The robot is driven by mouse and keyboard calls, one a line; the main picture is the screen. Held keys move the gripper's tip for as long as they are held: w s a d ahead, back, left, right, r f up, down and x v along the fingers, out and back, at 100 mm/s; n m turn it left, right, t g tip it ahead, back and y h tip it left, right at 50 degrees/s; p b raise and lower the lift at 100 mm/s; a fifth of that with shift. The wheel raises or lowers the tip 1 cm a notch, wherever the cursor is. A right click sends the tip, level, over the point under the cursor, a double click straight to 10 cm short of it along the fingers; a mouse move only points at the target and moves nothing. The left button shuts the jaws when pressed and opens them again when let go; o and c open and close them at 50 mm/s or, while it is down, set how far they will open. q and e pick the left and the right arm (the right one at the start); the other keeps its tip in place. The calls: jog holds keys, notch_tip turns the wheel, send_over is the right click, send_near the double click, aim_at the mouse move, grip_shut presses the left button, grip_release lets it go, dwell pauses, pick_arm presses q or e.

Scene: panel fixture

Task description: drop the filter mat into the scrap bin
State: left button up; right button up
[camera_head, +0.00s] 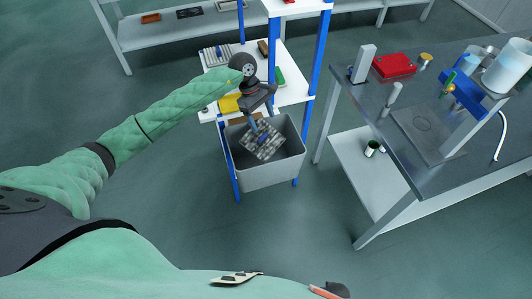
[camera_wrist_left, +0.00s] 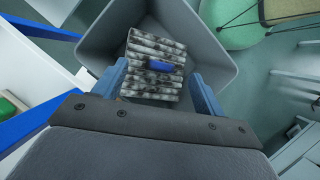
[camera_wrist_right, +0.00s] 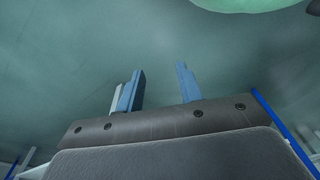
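The filter mat (camera_head: 263,143) is a grey, mottled, pleated square with a blue tab on its middle. It lies tilted within the mouth of the grey scrap bin (camera_head: 272,176). I cannot tell whether it rests on anything inside. My left gripper (camera_head: 259,126) is above the bin, pointing down. In the left wrist view its fingers (camera_wrist_left: 158,90) are spread apart, the mat (camera_wrist_left: 152,82) shows beyond them, and the blue tab is clear of both fingers. The bin's walls (camera_wrist_left: 215,55) surround the mat there. My right gripper (camera_wrist_right: 158,88) is open and empty over bare floor.
A white shelf rack with blue posts (camera_head: 318,55) stands right behind the bin, holding a yellow item (camera_head: 229,103). A grey workbench (camera_head: 385,110) with a red box (camera_head: 394,65) stands to the right. The floor in front of the bin is clear.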

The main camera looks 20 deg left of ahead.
pick_arm(q)
jog(key=b+v, duration=0.3)
jog(key=v, duration=0.4)
jog(key=shift+a+r, duration=0.15)
jog(key=shift+r, duration=0.2)
pick_arm(e)
notch_tip(320, 180, up, 9)
jog(key=w+a, duration=0.2)
jog(key=shift+w+r, duration=0.15)
jog(key=shift+w, duration=0.05)
jog(key=shift+a, duration=0.1)
